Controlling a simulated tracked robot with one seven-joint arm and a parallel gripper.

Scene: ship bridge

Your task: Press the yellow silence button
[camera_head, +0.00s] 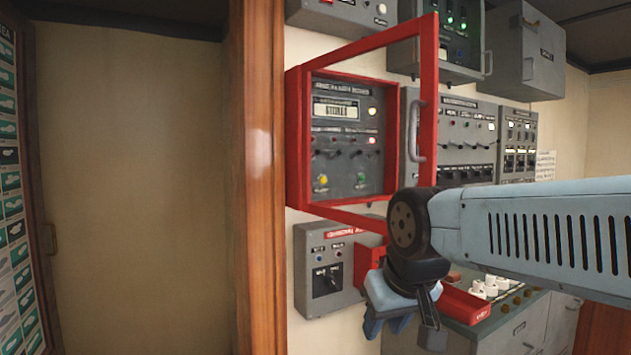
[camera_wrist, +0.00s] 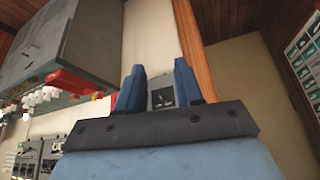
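The yellow button (camera_head: 322,180) is at the lower left of a grey control panel (camera_head: 343,137) inside a red wall cabinet. The red-framed door (camera_head: 428,100) of the cabinet stands swung open. A green button (camera_head: 361,179) is to the right of the yellow one. My gripper (camera_head: 388,325) is low in front of the wall, below and to the right of the panel, apart from the yellow button. In the wrist view its two blue fingers (camera_wrist: 160,85) are spread with a gap between them and hold nothing. The yellow button is not visible there.
The door frame's lower bar (camera_head: 350,218) crosses below the panel, close to my wrist. A small grey switch box (camera_head: 330,275) and a red box (camera_head: 368,262) are below the cabinet. A counter (camera_head: 515,320) with a red tray (camera_head: 470,305) stands at right. A wooden post (camera_head: 258,180) is at left.

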